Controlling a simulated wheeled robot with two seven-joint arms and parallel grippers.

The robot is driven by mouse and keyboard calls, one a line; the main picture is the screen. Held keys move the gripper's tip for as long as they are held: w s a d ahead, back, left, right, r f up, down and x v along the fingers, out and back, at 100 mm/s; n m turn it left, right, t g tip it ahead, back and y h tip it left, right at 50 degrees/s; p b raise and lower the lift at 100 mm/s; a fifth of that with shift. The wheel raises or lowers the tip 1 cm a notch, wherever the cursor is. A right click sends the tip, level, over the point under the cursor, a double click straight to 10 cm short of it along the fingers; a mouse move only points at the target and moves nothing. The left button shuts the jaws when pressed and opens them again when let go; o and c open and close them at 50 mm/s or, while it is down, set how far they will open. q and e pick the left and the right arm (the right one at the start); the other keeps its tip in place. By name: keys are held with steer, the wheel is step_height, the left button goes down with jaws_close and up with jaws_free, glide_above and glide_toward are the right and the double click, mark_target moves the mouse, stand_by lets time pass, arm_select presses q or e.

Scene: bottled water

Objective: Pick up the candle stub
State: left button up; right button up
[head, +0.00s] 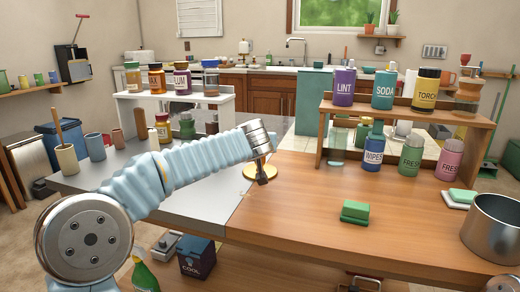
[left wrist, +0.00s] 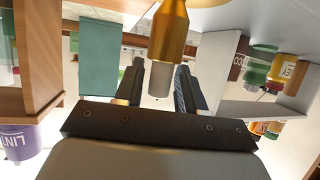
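The candle stub (left wrist: 160,79) is short and pale and sits in a brass holder (left wrist: 171,30) in the left wrist view, where the scene appears upside down. My left gripper (left wrist: 157,75) is open, with one dark finger on each side of the stub and gaps visible between. In the head view my left gripper (head: 262,181) is at the brass holder (head: 248,172) near the seam of the table. The stub is hidden behind my gripper there. My right gripper is not in view.
A wooden shelf (head: 410,113) with labelled bottles stands right of the holder, and a white shelf (head: 222,97) with jars stands behind left. The wooden tabletop (head: 300,215) in front is clear.

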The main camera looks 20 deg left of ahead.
arm_select(q)
jaws_close()
steer(key=shift+r, duration=0.1)
